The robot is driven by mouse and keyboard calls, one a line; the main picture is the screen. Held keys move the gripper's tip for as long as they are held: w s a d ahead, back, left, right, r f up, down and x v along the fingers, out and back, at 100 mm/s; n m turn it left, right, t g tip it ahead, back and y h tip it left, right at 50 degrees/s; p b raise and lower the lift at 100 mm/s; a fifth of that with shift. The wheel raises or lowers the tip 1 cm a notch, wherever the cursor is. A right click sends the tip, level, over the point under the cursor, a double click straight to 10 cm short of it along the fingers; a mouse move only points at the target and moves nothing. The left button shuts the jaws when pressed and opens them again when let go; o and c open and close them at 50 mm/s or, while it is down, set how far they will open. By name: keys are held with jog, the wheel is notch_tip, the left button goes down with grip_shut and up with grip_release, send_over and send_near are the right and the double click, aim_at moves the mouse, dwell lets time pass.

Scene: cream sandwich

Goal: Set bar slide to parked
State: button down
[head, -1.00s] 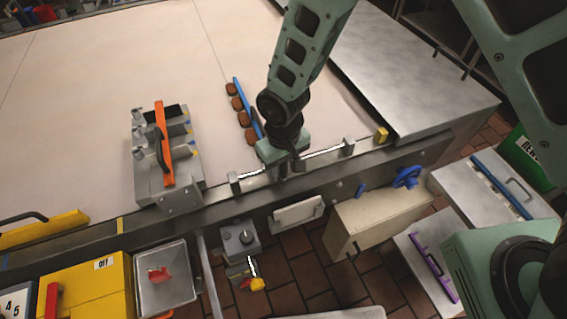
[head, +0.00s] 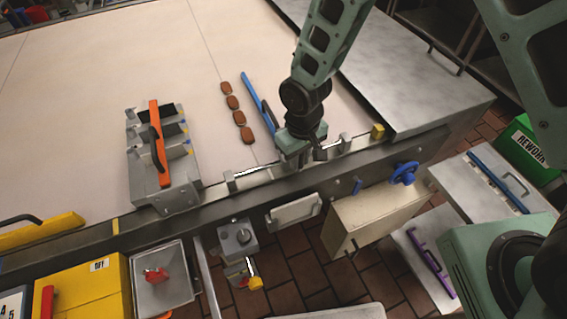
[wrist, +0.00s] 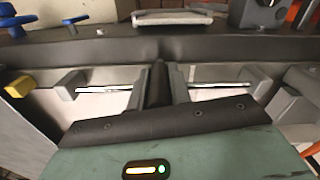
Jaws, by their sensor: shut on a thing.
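The bar slide's long blue bar (head: 253,90) lies across the pale belt, with a black handle on it, just right of a row of brown biscuits (head: 232,102). Its near end runs in behind my gripper. My gripper (head: 297,163) is at the rail (head: 250,176) along the belt's near edge, between the rail's two grey end blocks. In the wrist view my gripper (wrist: 160,86) is shut on a dark upright post (wrist: 159,82), which I take as the slide's grip. Rail shows on both sides of the fingers. The slide's carriage is mostly hidden by my gripper.
A yellow block (head: 377,131) sits beyond the rail's right end, beside a grey metal cover (head: 400,70). A grey fixture with an orange bar (head: 158,150) stands left of the rail. A beige box with a blue knob (head: 404,173) hangs below the edge.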

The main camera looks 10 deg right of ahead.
jog(key=w+d, duration=0.3)
jog(key=d, duration=0.8)
jog(key=shift+w+d+b, duration=0.2)
jog(key=shift+d+b, duration=0.1)
jog(key=shift+d, duration=0.1)
jog(key=c, duration=1.3)
grip_release()
jog(key=shift+d, duration=0.2)
jog(key=shift+a, duration=0.1)
notch_tip(320, 180, up, 18)
jog(key=b, duration=0.3)
jog(key=shift+f, duration=0.25)
